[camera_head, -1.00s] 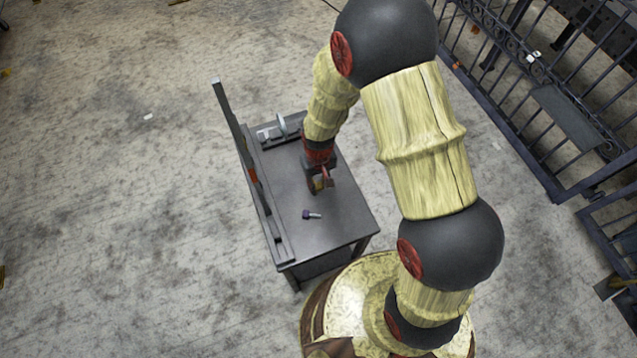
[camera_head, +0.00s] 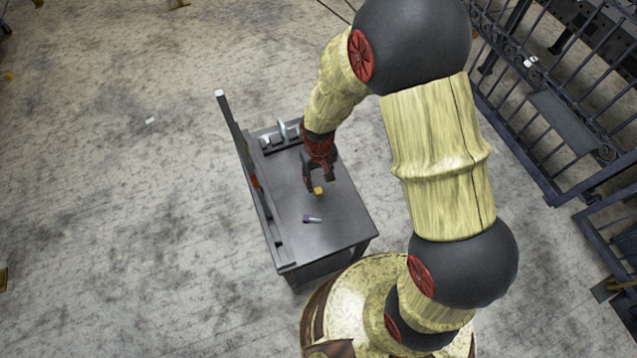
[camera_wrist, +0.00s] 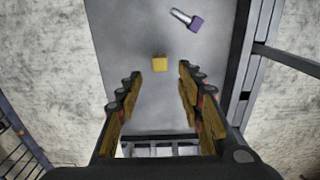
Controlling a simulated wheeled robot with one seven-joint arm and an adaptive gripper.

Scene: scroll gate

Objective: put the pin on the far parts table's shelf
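A pin with a purple head and grey metal shaft (camera_head: 312,219) lies on the dark grey table (camera_head: 335,225). It also shows at the top of the wrist view (camera_wrist: 188,20), right of centre. A small yellow block (camera_head: 318,191) is on the table close behind the pin. In the wrist view the yellow block (camera_wrist: 159,62) is ahead of and between the fingertips. My gripper (camera_head: 319,183) points down above the table. In the wrist view its fingers (camera_wrist: 159,78) are wide apart with nothing between them. I cannot tell which table, if any, has the shelf named.
A raised dark rail (camera_head: 250,175) runs along the table's left side. A low rack with pale pieces (camera_head: 279,136) stands at its back edge. A dark metal fence (camera_head: 545,110) stands at the right. The floor to the left is mostly clear.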

